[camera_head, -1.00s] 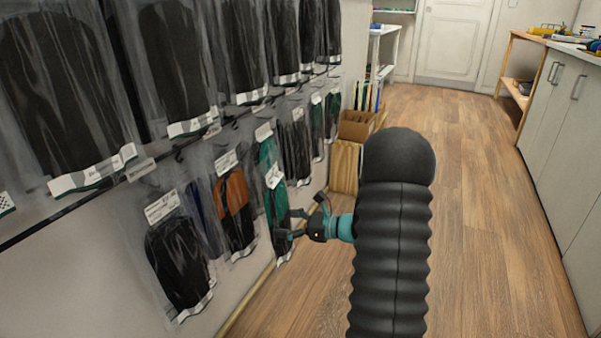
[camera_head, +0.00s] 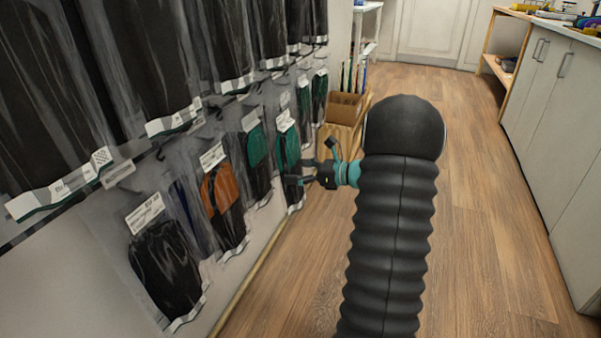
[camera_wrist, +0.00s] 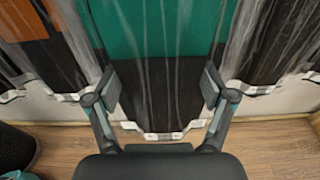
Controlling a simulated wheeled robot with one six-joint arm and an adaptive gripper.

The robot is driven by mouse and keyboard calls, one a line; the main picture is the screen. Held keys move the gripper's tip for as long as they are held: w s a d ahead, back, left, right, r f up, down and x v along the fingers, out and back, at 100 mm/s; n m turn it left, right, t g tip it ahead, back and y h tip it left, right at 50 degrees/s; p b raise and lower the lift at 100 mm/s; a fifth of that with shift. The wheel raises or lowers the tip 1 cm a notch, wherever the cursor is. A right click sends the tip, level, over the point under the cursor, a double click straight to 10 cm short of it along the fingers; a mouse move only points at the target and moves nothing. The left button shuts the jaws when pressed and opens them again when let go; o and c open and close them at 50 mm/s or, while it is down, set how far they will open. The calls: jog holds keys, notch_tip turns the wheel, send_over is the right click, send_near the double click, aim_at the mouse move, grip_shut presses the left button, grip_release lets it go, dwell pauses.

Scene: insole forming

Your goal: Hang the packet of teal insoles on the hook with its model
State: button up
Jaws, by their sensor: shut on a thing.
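My gripper (camera_head: 310,178) is shut on the lower part of a packet of teal insoles (camera_head: 290,152) with a white label at its top. In the wrist view the packet (camera_wrist: 157,30) fills the middle, teal above and black below, between the two fingers (camera_wrist: 160,92). Another teal packet (camera_head: 256,150) hangs in the lower row, just left of the held one. The hook tip above the held packet is too small to make out, so I cannot tell whether the packet is on a hook.
An orange-and-black packet (camera_head: 222,200) and a black packet (camera_head: 168,270) hang to the left. More packets (camera_head: 319,92) hang beyond. Large black packets (camera_head: 180,50) hang in the row above. A cardboard box (camera_head: 345,107) stands at the wall's far end. The wooden floor (camera_head: 480,220) is clear.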

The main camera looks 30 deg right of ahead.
aim_at(263, 170)
jog(key=shift+r+b+x, duration=0.15)
jog(key=shift+b+x, duration=0.2)
jog(key=shift+x, duration=1.35)
jog(key=shift+r+b+x, duration=0.15)
jog(key=shift+b+x, duration=0.15)
jog(key=shift+x, duration=1.4)
jog(key=shift+w+a+f, duration=0.45)
jog(key=shift+w, duration=0.1)
jog(key=shift+f, duration=0.1)
jog(key=o, duration=1.1)
jog(key=v, duration=1.2)
